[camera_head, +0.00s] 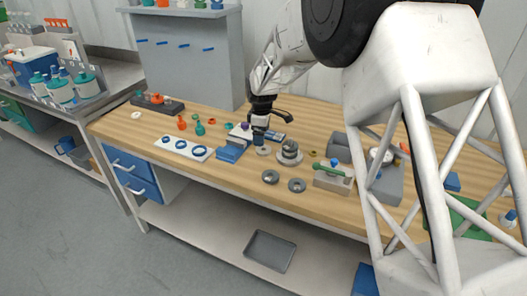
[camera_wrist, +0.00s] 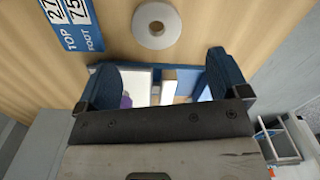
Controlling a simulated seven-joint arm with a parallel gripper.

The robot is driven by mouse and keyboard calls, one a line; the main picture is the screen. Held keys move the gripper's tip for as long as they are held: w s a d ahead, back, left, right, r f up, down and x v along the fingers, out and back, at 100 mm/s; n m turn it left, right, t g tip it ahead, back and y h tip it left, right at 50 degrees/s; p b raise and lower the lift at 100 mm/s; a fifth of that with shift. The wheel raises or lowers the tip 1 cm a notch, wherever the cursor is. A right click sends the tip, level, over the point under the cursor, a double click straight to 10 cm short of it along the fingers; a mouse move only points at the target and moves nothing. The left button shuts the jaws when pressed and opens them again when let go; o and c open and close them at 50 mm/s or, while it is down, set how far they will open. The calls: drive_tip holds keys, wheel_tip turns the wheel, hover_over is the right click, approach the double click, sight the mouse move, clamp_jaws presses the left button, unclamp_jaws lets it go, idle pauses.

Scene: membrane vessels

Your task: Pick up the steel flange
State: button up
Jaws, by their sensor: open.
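A grey metal flange (camera_head: 289,155), with a wide base and a narrower stepped top, stands on the wooden bench just right of my gripper in the head view. Two flat dark grey rings (camera_head: 270,177) (camera_head: 297,185) lie nearer the front edge. A pale ring with a centre hole (camera_head: 263,150) lies by my gripper; a similar pale ring shows in the wrist view (camera_wrist: 156,41). I cannot tell for certain which piece is the steel flange. My gripper (camera_head: 260,138) points down above the bench, its blue fingers (camera_wrist: 166,82) apart. I see nothing clamped between them.
A white plate with blue rings (camera_head: 183,148) lies farther left. A block with a green handle (camera_head: 333,177) and grey trays (camera_head: 385,180) stand right. A grey panel (camera_head: 195,65) rises behind.

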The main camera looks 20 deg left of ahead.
drive_tip(key=shift+f, duration=0.7)
drive_tip(key=shift+f, duration=0.15)
drive_tip(key=shift+w+f, duration=0.2)
drive_tip(key=shift+f, duration=2.25)
drive_tip(key=c, duration=1.1)
drive_tip(key=shift+r, duration=0.1)
drive_tip(key=shift+c, duration=0.2)
